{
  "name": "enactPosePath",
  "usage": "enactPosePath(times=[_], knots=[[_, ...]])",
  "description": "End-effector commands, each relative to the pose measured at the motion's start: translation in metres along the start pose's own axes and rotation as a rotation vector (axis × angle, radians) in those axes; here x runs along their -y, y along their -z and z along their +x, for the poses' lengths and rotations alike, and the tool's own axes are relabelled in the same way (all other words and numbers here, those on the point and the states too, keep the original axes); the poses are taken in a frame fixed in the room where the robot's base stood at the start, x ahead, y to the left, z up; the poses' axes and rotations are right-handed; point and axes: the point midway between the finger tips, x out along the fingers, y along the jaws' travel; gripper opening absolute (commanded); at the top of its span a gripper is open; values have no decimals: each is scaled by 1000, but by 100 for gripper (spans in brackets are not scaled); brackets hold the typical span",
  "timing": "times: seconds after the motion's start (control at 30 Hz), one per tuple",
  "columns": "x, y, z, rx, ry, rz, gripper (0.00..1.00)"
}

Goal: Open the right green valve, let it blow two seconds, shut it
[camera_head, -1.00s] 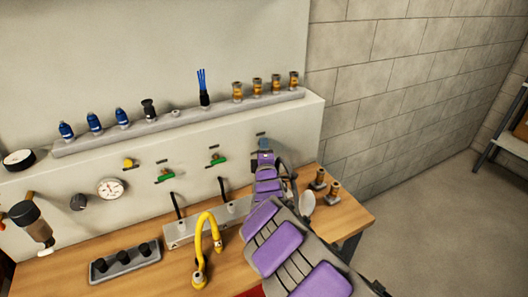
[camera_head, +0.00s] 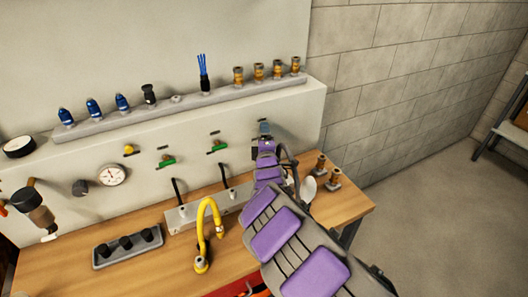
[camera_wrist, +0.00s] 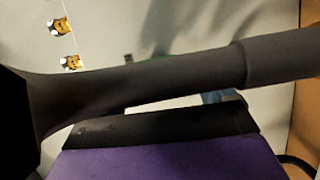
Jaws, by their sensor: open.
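The right green valve (camera_head: 216,147) is on the pale panel, left of my arm's end in the head view. Its handle lies roughly sideways. The left green valve (camera_head: 166,160) is further left at a similar slant. My gripper (camera_head: 264,142) is at the panel, right of the right green valve and apart from it, beside a blue part. The fingertips are hard to make out. In the wrist view a dark bar crosses the picture; a sliver of green (camera_wrist: 148,56) shows above it, mostly hidden, and a blue part (camera_wrist: 219,96) shows below it.
Black tubes rise from a grey block (camera_head: 205,207) below the valves. A grey tray (camera_head: 127,247) and two brass fittings (camera_head: 334,178) sit on the bench.

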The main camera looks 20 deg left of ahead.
Motion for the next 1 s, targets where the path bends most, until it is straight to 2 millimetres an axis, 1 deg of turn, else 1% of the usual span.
enactPosePath(times=[0.17, 0.27, 0.33, 0.5, 1.0], knots=[[-2, 3, -15, -3, 0, -5, 83], [-1, 1, -28, 1, 3, -6, 83], [0, 3, -36, -1, 4, -4, 83], [-2, 4, -58, -3, 0, -6, 83], [3, 4, -122, -3, 7, -4, 83]])
